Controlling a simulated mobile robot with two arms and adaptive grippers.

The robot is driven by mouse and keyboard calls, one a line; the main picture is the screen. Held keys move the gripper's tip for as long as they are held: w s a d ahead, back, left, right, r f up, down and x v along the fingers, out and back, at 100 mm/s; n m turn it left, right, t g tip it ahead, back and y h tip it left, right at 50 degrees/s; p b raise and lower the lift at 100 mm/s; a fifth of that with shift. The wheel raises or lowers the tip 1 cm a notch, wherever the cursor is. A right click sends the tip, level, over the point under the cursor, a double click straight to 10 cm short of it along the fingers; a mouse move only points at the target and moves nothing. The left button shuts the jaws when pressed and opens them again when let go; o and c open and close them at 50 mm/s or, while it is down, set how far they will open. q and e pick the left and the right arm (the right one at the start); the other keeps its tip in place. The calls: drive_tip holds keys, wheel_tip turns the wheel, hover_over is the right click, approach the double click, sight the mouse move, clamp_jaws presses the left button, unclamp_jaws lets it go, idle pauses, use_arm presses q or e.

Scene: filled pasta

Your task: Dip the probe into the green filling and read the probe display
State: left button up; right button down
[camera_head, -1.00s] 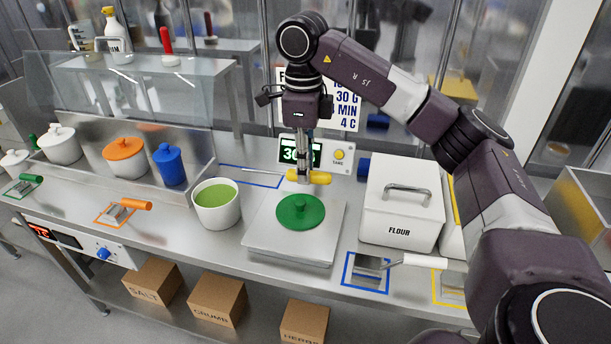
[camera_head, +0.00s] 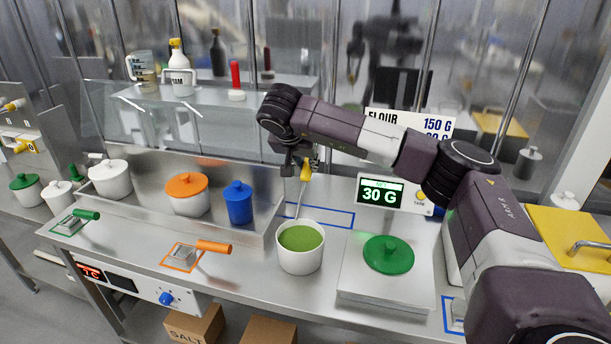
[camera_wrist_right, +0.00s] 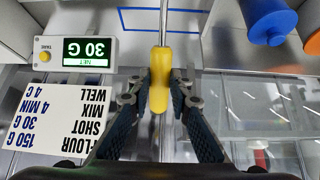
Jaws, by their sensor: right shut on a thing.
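My right gripper (camera_head: 304,166) is shut on the yellow handle (camera_head: 306,171) of the probe. The handle also shows between the fingers in the right wrist view (camera_wrist_right: 160,78). The thin metal rod (camera_head: 300,198) points down, slightly tilted, to the back rim of the white pot (camera_head: 300,262). Whether its tip is over, inside or behind the rim cannot be told. The pot holds green filling (camera_head: 301,238). A red lit display (camera_head: 91,272) is on the counter front at left; its digits are too small to read surely. My left gripper is not in view.
A green lid (camera_head: 388,254) lies on the scale plate (camera_head: 370,293) right of the pot. The scale display (camera_head: 381,193) reads 30 G. Blue (camera_head: 239,203) and orange-lidded (camera_head: 187,196) containers stand left of the pot. A glass guard (camera_head: 200,110) is behind them.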

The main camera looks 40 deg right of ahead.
drive_tip(key=shift+w+a+n, duration=0.1)
drive_tip(key=shift+w+n, duration=0.2)
drive_tip(key=shift+w, duration=0.2)
drive_tip(key=shift+s+d+f, duration=0.15)
drive_tip(key=shift+s+d, duration=0.05)
drive_tip(key=shift+d, duration=0.05)
drive_tip(key=shift+s+d+f+b, duration=0.15)
drive_tip(key=shift+f+b, duration=0.3)
drive_tip(key=shift+b, duration=0.05)
drive_tip(key=shift+s+d+f+b, duration=0.1)
drive_tip(key=shift+f+b, duration=0.35)
drive_tip(key=shift+b, duration=0.05)
use_arm(q)
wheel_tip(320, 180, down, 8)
drive_tip(key=b, duration=0.6)
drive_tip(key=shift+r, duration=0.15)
use_arm(e)
wheel_tip(320, 180, down, 9)
drive_tip(key=shift+w+a+f, duration=0.15)
drive_tip(key=shift+f, duration=0.05)
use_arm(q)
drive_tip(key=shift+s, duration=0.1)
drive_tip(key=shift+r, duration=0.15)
use_arm(e)
drive_tip(key=shift+r, duration=0.2)
